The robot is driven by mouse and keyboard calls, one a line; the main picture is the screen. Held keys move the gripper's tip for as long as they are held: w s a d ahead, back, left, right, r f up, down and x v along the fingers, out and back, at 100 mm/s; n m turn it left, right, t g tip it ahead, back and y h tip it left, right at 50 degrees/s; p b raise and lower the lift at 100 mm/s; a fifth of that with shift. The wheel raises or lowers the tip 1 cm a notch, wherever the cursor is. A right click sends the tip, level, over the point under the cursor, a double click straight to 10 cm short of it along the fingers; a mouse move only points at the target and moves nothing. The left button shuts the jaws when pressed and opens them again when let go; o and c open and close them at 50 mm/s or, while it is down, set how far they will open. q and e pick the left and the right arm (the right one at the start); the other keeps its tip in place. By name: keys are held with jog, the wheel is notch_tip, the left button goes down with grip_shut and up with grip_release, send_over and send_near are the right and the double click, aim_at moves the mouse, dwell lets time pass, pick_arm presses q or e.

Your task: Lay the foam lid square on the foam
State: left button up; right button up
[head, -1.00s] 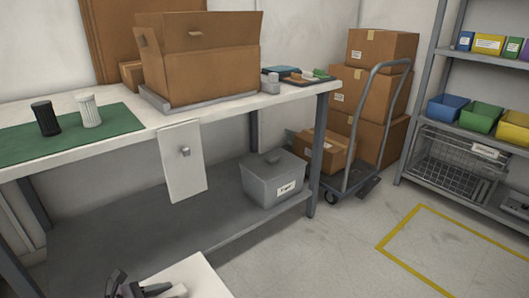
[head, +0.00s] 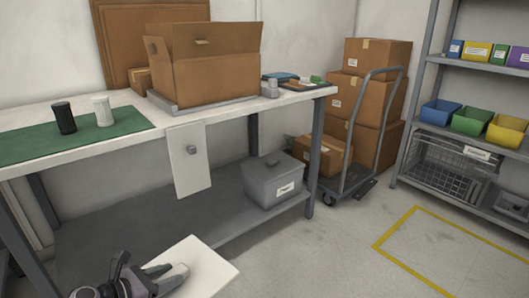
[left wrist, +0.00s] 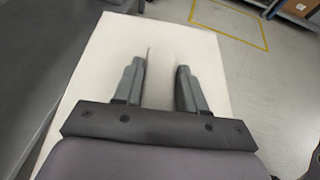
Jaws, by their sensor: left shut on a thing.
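The foam lid (head: 214,266) is a flat white slab low in the head view, in front of the bench. It fills much of the left wrist view (left wrist: 206,58). My left gripper (head: 177,273) is shut on a pale raised part in the middle of the lid. Its two dark fingers also show in the left wrist view (left wrist: 160,72), on either side of that part. The foam is not visible. An open cardboard box (head: 205,80) stands on the bench; its inside is hidden by its walls. My right gripper is not in view.
The white bench (head: 100,150) has a green mat (head: 28,143) with a black and a white canister. A white panel with a knob (head: 190,175) hangs at its front edge. A grey bin (head: 272,180) sits on the lower shelf. A loaded trolley (head: 350,175) stands right.

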aim_at(170, 273)
pick_arm(q)
jog(key=shift+n+t+y, duration=0.5)
jog(key=shift+n+y, duration=0.2)
jog(key=r, duration=0.3)
jog(key=w+r, duration=0.1)
jog(key=shift+w+d+r, duration=0.1)
jog(key=shift+d+r, duration=0.15)
jog(key=s+d+r+n+t+y, duration=0.25)
jog(key=r+n+y, duration=0.2)
jog(key=r, duration=0.55)
jog(key=s+r+n+y, duration=0.2)
jog(key=s+r+y, duration=0.1)
jog(key=s, duration=0.9)
notch_tip(170, 273, up, 25)
jog(key=p, duration=2.7)
jog(key=shift+p, duration=0.3)
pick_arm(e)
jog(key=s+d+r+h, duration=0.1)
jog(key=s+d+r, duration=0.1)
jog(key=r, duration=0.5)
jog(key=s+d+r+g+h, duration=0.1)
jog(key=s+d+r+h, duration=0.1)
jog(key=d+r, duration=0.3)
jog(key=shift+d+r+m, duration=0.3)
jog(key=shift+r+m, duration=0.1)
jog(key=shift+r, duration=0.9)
pick_arm(q)
jog(key=shift+a+r, duration=0.1)
jog(key=shift+a, duration=0.1)
